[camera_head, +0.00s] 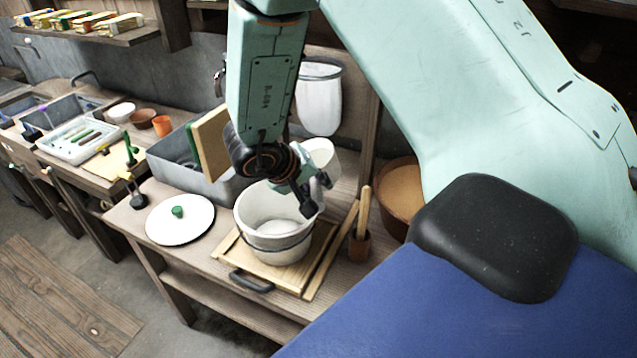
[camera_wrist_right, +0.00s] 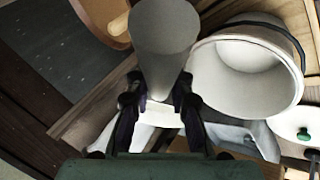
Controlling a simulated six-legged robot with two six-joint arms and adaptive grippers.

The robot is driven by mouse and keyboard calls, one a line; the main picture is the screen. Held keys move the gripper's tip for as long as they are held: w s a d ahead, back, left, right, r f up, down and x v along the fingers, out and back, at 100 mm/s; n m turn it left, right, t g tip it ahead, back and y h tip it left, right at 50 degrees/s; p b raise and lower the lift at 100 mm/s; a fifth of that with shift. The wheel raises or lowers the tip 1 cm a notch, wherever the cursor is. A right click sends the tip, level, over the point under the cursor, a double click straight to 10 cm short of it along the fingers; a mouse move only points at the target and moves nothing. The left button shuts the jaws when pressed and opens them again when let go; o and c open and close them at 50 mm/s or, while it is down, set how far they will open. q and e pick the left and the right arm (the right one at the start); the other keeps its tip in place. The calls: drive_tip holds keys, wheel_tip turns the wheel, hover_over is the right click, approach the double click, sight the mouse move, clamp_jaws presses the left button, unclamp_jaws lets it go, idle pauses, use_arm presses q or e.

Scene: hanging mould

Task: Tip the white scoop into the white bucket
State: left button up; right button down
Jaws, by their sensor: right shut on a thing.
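The white bucket (camera_head: 262,207), with a dark band around it, stands upright on a wooden board (camera_head: 230,252). Its pale inside shows in the right wrist view, where the bucket (camera_wrist_right: 240,70) is right of my gripper. My right gripper (camera_head: 312,192) is above the bucket's right rim in the head view. In the wrist view the right gripper (camera_wrist_right: 160,100) is shut on the white scoop (camera_wrist_right: 165,45), a pale cup-like body between its fingers. The scoop (camera_head: 319,152) shows partly behind the gripper in the head view; its contents are hidden. My left gripper is out of view.
A white lid (camera_head: 165,225) with a green knob lies left of the bucket. A grey basin (camera_head: 178,168) is behind it. A pot with wooden sticks (camera_head: 360,243) and a brown bowl (camera_head: 400,185) are to the right. A white hanging mould (camera_head: 320,100) is behind.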

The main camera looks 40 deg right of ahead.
drive_tip(key=shift+w+a+n+g+h+b, duration=0.1)
drive_tip(key=shift+a+n+g+h+b, duration=0.2)
drive_tip(key=shift+h+b, duration=0.45)
drive_tip(key=shift+d+g+h+b, duration=0.1)
drive_tip(key=shift+g+h+b, duration=0.2)
drive_tip(key=shift+h+b, duration=0.25)
drive_tip(key=shift+r+n+h+p, duration=0.3)
drive_tip(key=shift+h+p, duration=0.2)
drive_tip(key=shift+p, duration=0.15)
drive_tip(key=shift+w+a+f+n+g+h+b, duration=0.4)
drive_tip(key=shift+a+f+n+h+b, duration=0.2)
drive_tip(key=shift+h+b, duration=0.8)
drive_tip(key=shift+w+a+f+n+g+h+b, duration=0.4)
drive_tip(key=shift+a+h+b, duration=0.35)
drive_tip(key=shift+h+b, duration=0.7)
drive_tip(key=shift+w+a+f+n+g+h+b, duration=0.45)
drive_tip(key=shift+a+n+h+b, duration=0.2)
drive_tip(key=shift+h+b, duration=0.75)
drive_tip(key=shift+s, duration=0.1)
